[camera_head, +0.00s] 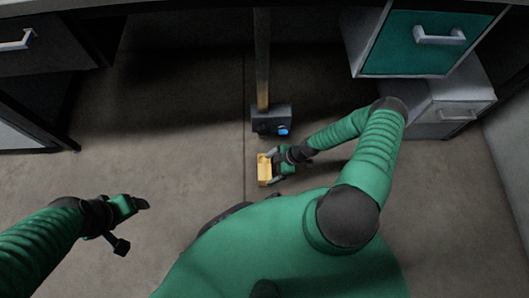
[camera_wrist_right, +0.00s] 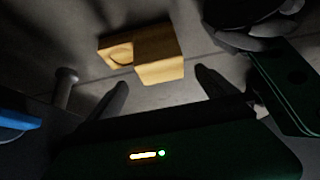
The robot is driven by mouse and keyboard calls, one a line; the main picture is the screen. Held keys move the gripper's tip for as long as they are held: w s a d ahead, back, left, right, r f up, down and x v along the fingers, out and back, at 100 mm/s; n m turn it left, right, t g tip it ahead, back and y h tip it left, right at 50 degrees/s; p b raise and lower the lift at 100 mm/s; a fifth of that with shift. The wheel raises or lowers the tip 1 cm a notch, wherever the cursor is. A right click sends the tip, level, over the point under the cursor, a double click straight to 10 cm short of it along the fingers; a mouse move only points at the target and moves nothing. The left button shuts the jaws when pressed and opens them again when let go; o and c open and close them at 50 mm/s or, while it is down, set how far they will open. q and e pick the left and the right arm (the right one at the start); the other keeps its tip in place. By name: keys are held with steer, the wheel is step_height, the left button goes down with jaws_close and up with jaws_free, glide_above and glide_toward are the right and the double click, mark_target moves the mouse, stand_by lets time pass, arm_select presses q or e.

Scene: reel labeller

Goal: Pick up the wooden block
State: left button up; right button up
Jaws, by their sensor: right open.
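The wooden block (camera_head: 264,170) is light yellow-brown and sits low near the middle of the head view, on or close to the floor. In the right wrist view the block (camera_wrist_right: 157,55) shows a rounded notch in its left part. My right gripper (camera_head: 274,167) is just right of the block in the head view. In the right wrist view its two dark fingers (camera_wrist_right: 160,84) are spread apart, with the block ahead of the tips and nothing clearly held between them. My left gripper (camera_head: 134,208) is empty, away at the lower left; its jaw gap is unclear.
A dark grey box (camera_head: 270,120) with a blue spot stands at the foot of a post (camera_head: 262,60), just beyond the block. A teal drawer (camera_head: 420,42) and a grey drawer unit (camera_head: 450,112) are at right. Floor left of the block is clear.

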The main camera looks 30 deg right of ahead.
steer(key=x, duration=0.3)
steer(key=shift+d+b, duration=0.1)
steer(key=shift+b, duration=0.25)
steer(key=b+x, duration=0.1)
steer(key=x, duration=0.1)
steer(key=b+x, duration=0.2)
steer(key=x, duration=0.1)
steer(key=shift+s+f, duration=0.2)
steer(key=shift+w+f+b, duration=0.1)
steer(key=shift+f+b, duration=0.05)
steer(key=shift+b, duration=0.15)
steer(key=shift+r, duration=0.2)
steer(key=c, duration=1.7)
steer(key=shift+r, duration=0.15)
